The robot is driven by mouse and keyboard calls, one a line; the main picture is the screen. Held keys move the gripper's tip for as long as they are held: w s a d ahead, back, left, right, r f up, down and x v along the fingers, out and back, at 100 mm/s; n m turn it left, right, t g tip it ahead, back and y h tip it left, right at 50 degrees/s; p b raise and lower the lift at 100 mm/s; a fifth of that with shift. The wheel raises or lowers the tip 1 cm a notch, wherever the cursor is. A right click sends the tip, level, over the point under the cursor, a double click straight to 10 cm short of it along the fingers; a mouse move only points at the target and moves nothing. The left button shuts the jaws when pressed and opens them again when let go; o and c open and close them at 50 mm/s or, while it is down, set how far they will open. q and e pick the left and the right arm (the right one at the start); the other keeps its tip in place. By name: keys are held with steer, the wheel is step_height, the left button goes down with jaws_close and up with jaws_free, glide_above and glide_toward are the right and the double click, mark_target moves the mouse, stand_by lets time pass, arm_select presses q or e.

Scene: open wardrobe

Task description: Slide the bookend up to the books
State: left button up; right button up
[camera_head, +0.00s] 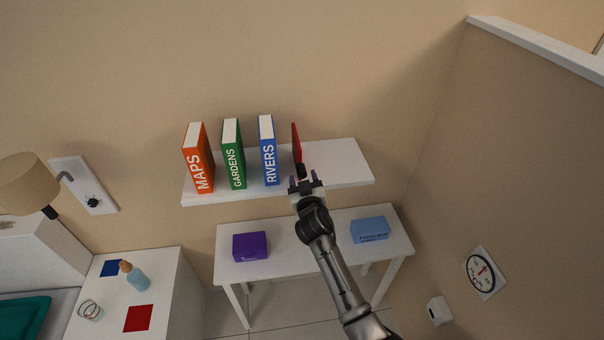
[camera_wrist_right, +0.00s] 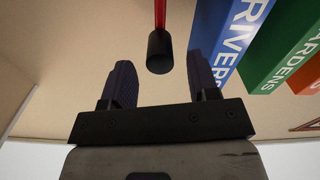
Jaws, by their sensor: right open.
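The red bookend (camera_head: 296,143) stands upright on the white wall shelf (camera_head: 345,172), with a gap between it and the blue RIVERS book (camera_head: 268,150) on its left. Its black knob (camera_head: 301,169) faces my right gripper (camera_head: 303,181). The green GARDENS book (camera_head: 233,153) and orange MAPS book (camera_head: 199,157) stand further left, apart from each other. In the right wrist view the black knob (camera_wrist_right: 160,52) shows between the fingertips of my open right gripper (camera_wrist_right: 162,75); I see no contact. The bookend's red plate (camera_wrist_right: 160,13) is seen edge-on. My left gripper is out of view.
Below the shelf is a white table (camera_head: 300,255) with a purple box (camera_head: 250,246) and a blue box (camera_head: 370,229). A lamp (camera_head: 30,185) and a bedside cabinet (camera_head: 165,280) are at left. The shelf is clear right of the bookend.

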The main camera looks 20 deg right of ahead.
mark_target(298, 156)
steer(key=shift+w+d, duration=0.15)
steer(key=shift+w, duration=0.55)
steer(key=shift+w+d, duration=0.1)
steer(key=shift+w, duration=0.6)
jaws_close()
